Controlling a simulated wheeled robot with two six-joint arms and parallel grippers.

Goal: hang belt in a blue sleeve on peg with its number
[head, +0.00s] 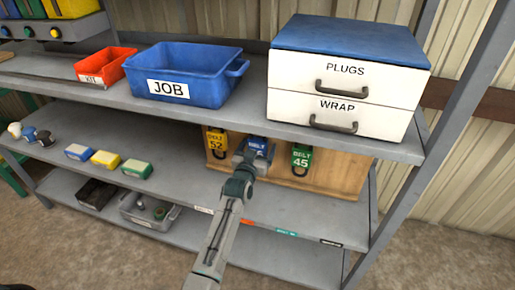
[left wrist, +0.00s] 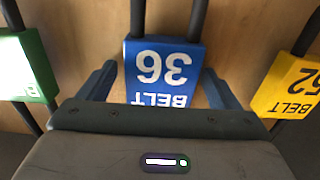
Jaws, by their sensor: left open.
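The belt in a blue sleeve (head: 257,145) hangs at a wooden board (head: 340,172) on the middle shelf, between two other belts. In the left wrist view the blue sleeve (left wrist: 163,68) reads BELT 36 upside down, with black belt strands beyond it. My left gripper (head: 248,162) is in front of it. In the left wrist view its open fingers (left wrist: 160,85) stand one on each side of the sleeve, with small gaps visible. The arm hides part of the sleeve in the head view. I cannot make out peg numbers. My right gripper is not in view.
A yellow sleeve marked 52 (head: 216,140) and a green sleeve marked 45 (head: 301,157) hang close on either side. Above are a blue JOB bin (head: 205,62), a red bin (head: 104,66) and a drawer unit (head: 345,80). Shelf edges and a post (head: 420,150) frame the space.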

